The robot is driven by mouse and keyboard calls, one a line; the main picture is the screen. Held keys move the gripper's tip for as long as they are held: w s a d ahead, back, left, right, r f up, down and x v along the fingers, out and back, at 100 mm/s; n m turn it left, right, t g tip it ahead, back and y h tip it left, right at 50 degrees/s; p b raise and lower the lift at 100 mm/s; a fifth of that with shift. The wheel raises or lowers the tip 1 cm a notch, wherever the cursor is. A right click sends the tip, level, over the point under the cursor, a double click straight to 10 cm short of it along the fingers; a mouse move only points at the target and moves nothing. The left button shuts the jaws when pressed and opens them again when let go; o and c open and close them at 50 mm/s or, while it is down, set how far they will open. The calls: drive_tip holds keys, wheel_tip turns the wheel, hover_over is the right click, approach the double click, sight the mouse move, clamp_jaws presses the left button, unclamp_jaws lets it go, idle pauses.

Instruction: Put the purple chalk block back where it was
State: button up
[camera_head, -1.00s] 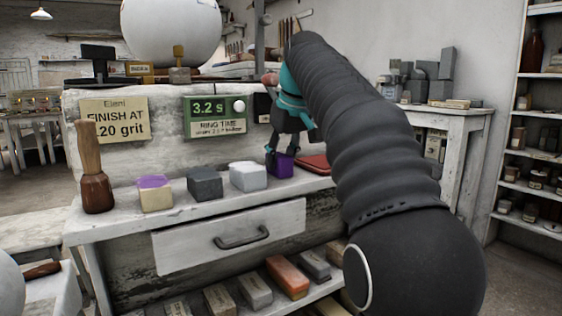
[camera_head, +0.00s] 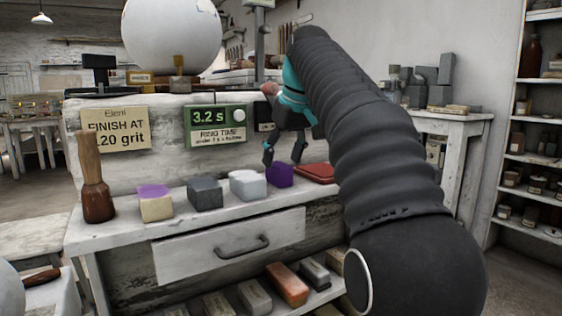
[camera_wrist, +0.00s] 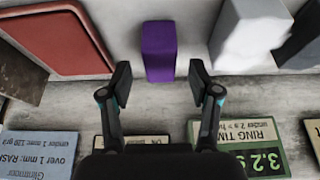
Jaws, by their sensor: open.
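My gripper (camera_head: 284,160) is open and empty just above and behind the block. In the wrist view my gripper (camera_wrist: 160,84) has a finger on each side of the block's line, with gaps to both. The block touches neither neighbour in the wrist view.
A ring-time display (camera_head: 216,125) is on the wall behind. The lower shelf holds several blocks.

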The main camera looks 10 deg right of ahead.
drive_tip(key=p+v, duration=0.2)
drive_tip(key=v, duration=0.7)
drive_tip(key=shift+r, duration=0.15)
drive_tip(key=s+f+m, duration=0.1)
drive_tip(key=s+f, duration=0.7)
drive_tip(key=f, duration=0.3)
drive_tip(key=s+a+f+m+h, duration=0.1)
drive_tip(key=s+f, duration=0.8)
drive_tip(key=f, duration=0.3)
drive_tip(key=s+f+m+t, duration=0.1)
drive_tip(key=s+f, duration=0.8)
drive_tip(key=f, duration=0.3)
drive_tip(key=shift+a+f+m, duration=0.2)
drive_tip(key=shift+a+m, duration=0.05)
drive_tip(key=shift+m, duration=0.05)
